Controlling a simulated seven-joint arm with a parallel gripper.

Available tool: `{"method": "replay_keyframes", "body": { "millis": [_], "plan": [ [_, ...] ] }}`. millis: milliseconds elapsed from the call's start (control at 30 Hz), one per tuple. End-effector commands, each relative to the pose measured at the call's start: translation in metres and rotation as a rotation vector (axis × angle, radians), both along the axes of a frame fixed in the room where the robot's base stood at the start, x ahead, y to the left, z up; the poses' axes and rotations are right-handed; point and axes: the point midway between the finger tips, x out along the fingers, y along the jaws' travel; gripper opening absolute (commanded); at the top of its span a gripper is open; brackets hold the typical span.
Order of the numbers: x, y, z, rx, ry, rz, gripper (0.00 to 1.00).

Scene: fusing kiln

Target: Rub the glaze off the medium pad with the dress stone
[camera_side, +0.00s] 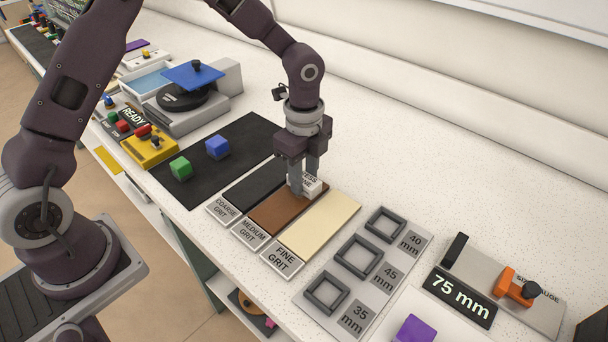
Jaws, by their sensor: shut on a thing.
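My gripper (303,188) points down over the far end of the brown medium pad (280,214). It is shut on a small pale block (314,190), which I take for the dress stone; the fingers hide part of it. The block is at the pad's far end, low over or on the brown surface; I cannot tell if it touches. The label "MEDIUM GRIT" (251,233) is at the pad's near end. The visible part of the pad looks evenly brown.
The black coarse pad (252,187) lies to the left and the cream fine pad (318,226) to the right. Green (181,168) and blue (217,147) cubes sit on a dark mat. A grey plate with square frames (357,257) lies to the right.

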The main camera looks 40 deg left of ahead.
Motion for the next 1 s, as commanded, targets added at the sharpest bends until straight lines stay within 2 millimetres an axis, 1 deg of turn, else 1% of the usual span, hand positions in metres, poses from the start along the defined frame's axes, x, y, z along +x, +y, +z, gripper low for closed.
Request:
{"method": "replay_keyframes", "body": {
  "millis": [100, 267, 500, 667, 900, 1000],
  "plan": [
    [-0.012, 0.000, 0.000, 0.000, 0.003, 0.001, 0.00],
    [-0.018, 0.000, 0.000, 0.000, 0.002, 0.000, 0.00],
    [-0.039, 0.000, 0.000, 0.001, 0.002, -0.001, 0.00],
    [-0.045, 0.000, 0.000, 0.001, 0.003, 0.000, 0.00],
    [-0.066, 0.000, 0.000, 0.000, 0.003, 0.001, 0.00],
    [-0.069, 0.000, 0.000, 0.001, 0.004, 0.001, 0.00]
  ]
}}
